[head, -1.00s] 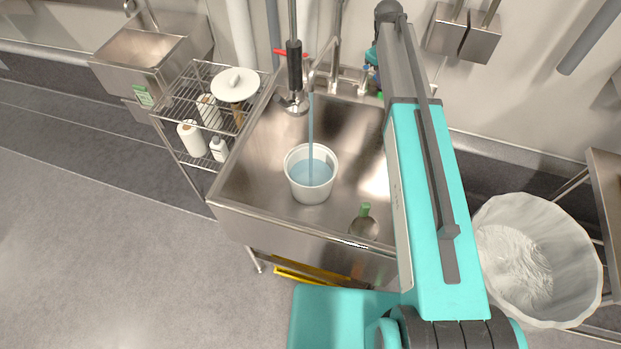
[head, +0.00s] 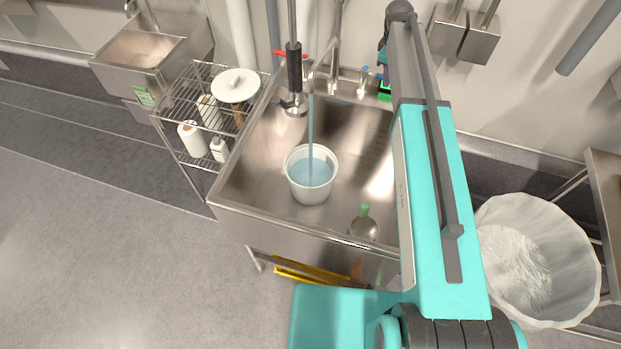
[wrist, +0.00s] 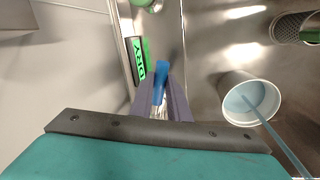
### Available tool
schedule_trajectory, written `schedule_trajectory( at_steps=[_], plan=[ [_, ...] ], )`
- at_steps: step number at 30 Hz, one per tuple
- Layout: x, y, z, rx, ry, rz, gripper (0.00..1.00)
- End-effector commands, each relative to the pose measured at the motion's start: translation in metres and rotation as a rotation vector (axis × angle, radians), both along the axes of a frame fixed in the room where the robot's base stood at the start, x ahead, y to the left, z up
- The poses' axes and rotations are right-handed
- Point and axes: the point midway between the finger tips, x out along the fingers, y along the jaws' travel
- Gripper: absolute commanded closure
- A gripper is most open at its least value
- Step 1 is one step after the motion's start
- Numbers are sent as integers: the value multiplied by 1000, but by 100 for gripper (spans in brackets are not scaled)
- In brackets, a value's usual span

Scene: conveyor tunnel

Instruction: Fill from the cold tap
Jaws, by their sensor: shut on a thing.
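A white bucket (head: 299,191) stands upright in the steel sink, with a water stream (head: 310,125) running into it from the tap spout (head: 312,78). Blue-tinted water (head: 308,174) stands in it below the rim. The bucket also shows at right in the wrist view (wrist: 228,85). The blue cold tap handle (wrist: 160,70) is between the fingers of my gripper (wrist: 160,88), which is shut on it. The handle also shows right of the spout in the head view (head: 364,71). My fingers are hidden there by my arm. A red handle (head: 284,54) is at the left.
A green-labelled "DRY" item (wrist: 141,62) lies beside the handle, by the wall. A strainer (head: 364,229) with a green handle lies in the sink's front right. A wire rack (head: 172,118) stands left of the sink (head: 250,170), and a lined bin (head: 590,250) stands at right.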

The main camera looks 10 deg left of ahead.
Motion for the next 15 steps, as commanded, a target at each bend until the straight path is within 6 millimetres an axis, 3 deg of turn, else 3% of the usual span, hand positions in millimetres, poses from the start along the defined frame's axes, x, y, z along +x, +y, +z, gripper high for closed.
schedule_trajectory(
  at_steps=[7, 15],
  plan=[
    [12, -4, 1, 6, -7, 135, 100],
    [13, -5, 1, 6, -7, 166, 100]
  ],
)
